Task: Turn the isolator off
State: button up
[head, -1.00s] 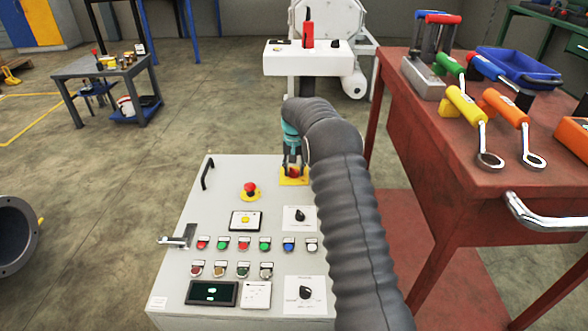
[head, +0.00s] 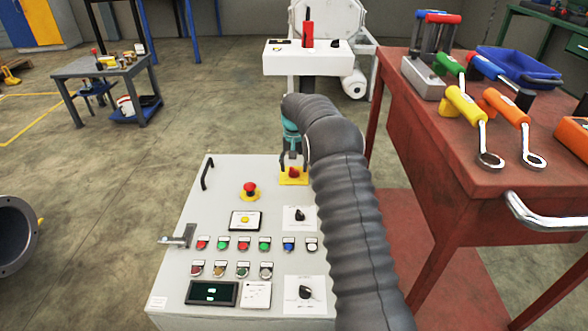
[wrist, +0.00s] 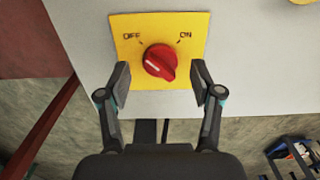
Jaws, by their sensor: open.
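The isolator is a red rotary knob (wrist: 159,61) on a yellow plate (wrist: 125,20) marked OFF at left and ON at right in the wrist view. A white mark shows on the knob's left part, on the OFF side. In the head view, the knob (head: 293,172) and its yellow plate (head: 300,181) sit at the panel's far right corner. My gripper (wrist: 160,82) is open and empty, with one finger on each side of the knob in the wrist view and gaps between. In the head view my gripper (head: 291,160) is just above the knob.
The grey control panel (head: 215,215) carries a red emergency button (head: 250,189), black rotary switches and several coloured buttons. A red table (head: 420,165) with tools stands close on the right. A white machine part (head: 305,62) stands behind the panel.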

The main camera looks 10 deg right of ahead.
notch_tip(320, 180, up, 11)
jog(key=shift+f, duration=0.2)
jog(key=shift+w, duration=0.1)
send_over(295, 174)
jog(key=shift+n, duration=0.3)
notch_tip(295, 174, down, 5)
jog(key=shift+r, duration=0.1)
jog(key=s+r+t, duration=0.2)
jog(key=s+r, duration=0.3)
jog(key=s, duration=1.1)
jog(key=s+r+n+t, duration=0.1)
jog(key=s+r, duration=0.5)
jog(key=s, duration=1)
jog(key=s+r+t, duration=0.2)
jog(key=s+r, duration=0.3)
jog(key=s, duration=1.1)
jog(key=shift+r+t, duration=0.25)
jog(key=shift+t, duration=0.05)
